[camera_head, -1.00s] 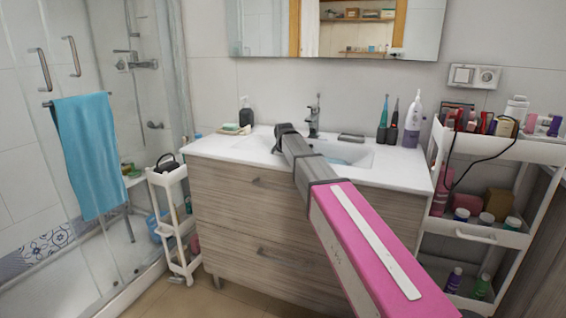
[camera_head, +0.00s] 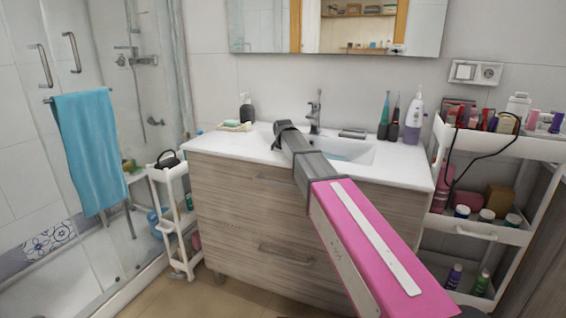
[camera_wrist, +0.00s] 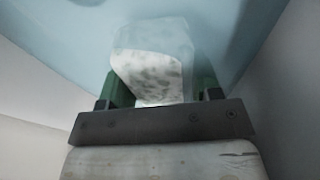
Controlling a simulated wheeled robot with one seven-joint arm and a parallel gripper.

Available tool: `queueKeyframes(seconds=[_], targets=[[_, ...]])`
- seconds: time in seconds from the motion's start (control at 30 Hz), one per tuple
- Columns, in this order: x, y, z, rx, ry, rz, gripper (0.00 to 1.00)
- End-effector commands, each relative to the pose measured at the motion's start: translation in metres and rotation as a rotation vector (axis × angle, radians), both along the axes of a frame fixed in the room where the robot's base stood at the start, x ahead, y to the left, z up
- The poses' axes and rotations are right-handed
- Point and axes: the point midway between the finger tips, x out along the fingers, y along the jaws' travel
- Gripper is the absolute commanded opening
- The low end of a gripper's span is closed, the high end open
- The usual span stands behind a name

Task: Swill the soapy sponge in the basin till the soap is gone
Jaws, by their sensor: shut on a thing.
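In the wrist view, my gripper (camera_wrist: 160,92) is shut on the sponge (camera_wrist: 150,72), a pale block with grey blotches, held between its green fingers. The sponge's far part lies in the pale blue water, where it looks hazy and see-through. I cannot tell whether the haze is soap or water. In the head view, the white basin (camera_head: 366,150) is set in the countertop, with bluish water (camera_head: 340,156) in it. My arm reaches over the basin's left part and hides the gripper and sponge there.
The tap (camera_head: 315,112) stands behind the basin, close to my arm. A soap dispenser (camera_head: 247,110) and a soap dish (camera_head: 235,127) stand at the left. Toothbrushes (camera_head: 390,117) and a lilac-white bottle (camera_head: 414,120) stand at the right. The cosmetics cart (camera_head: 484,232) is farther right.

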Motion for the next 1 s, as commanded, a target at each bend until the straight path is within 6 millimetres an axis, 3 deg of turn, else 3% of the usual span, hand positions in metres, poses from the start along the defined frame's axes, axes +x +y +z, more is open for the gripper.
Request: queueKeyframes(seconds=[1.0], targets=[[-0.0011, -0.0032, -0.0006, 0.000, 0.001, 0.000, 0.39]])
